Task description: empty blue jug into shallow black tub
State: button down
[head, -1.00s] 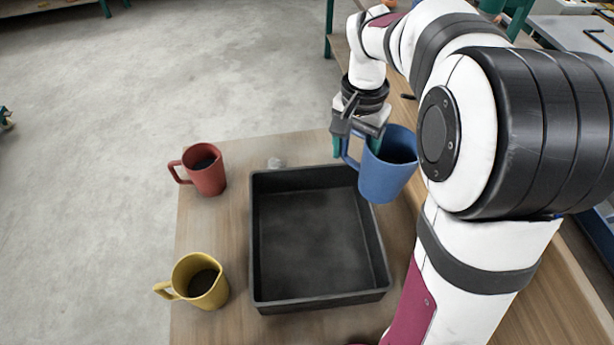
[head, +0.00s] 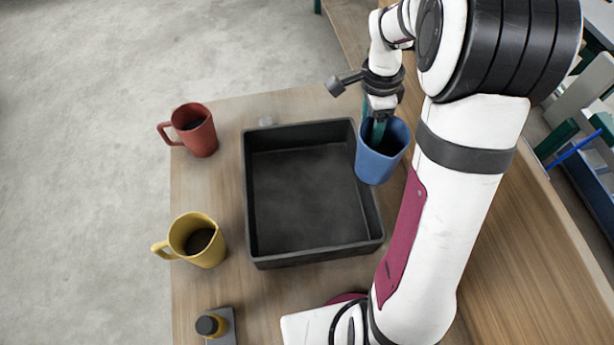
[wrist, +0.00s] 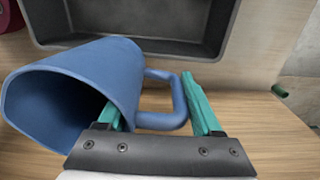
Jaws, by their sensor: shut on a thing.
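The blue jug (head: 383,152) hangs from my gripper (head: 376,127) beside the right wall of the shallow black tub (head: 305,255), partly overlapping its rim in the head view. Its mouth faces mostly up there, and its inside is dark; I cannot tell how full it is. In the wrist view the jug (wrist: 85,85) lies left of my gripper (wrist: 155,100).
A red mug (head: 200,137) and a yellow mug (head: 205,250), both with dark contents, stand left of the tub. A small yellow-and-black object (head: 210,325) sits on a grey block at the front left. Wooden tabletop (head: 250,300) is free in front of the tub.

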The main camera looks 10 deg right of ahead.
jog(key=shift+w+a+r+h, duration=0.1)
jog(key=shift+a+r+h, duration=0.2)
jog(key=shift+h, duration=0.5)
jog(key=a+h, duration=0.1)
jog(key=h, duration=0.1)
jog(key=a+h, duration=0.1)
jog(key=h, duration=0.3)
jog(key=shift+w+a+f+g, duration=0.1)
jog(key=shift+a+f+g, duration=0.05)
jog(key=shift+a+g, duration=0.25)
jog(key=shift+f+h, duration=0.1)
jog(key=shift+h, duration=0.4)
jog(key=shift+r+h+b, duration=0.35)
jog(key=shift+r+h, duration=0.25)
jog(key=shift+h, duration=0.3)
jog(key=shift+f+g+h, duration=0.2)
jog(key=shift+g+h, duration=0.1)
jog(key=shift+h, duration=0.6)
jog(key=shift+f+h+b, duration=0.3)
jog(key=shift+f+h, duration=0.4)
jog(key=shift+f, duration=0.2)
dwell(0.6)
jog(key=shift+w+a+f+h+b, duration=0.1)
jog(key=shift+a+h+b, duration=0.1)
jog(key=shift+a+h, duration=0.25)
jog(key=shift+a+f+h+b, duration=0.1)
jog(key=shift+a+h+b, duration=0.05)
jog(key=shift+a+h, duration=0.25)
dwell(0.6)
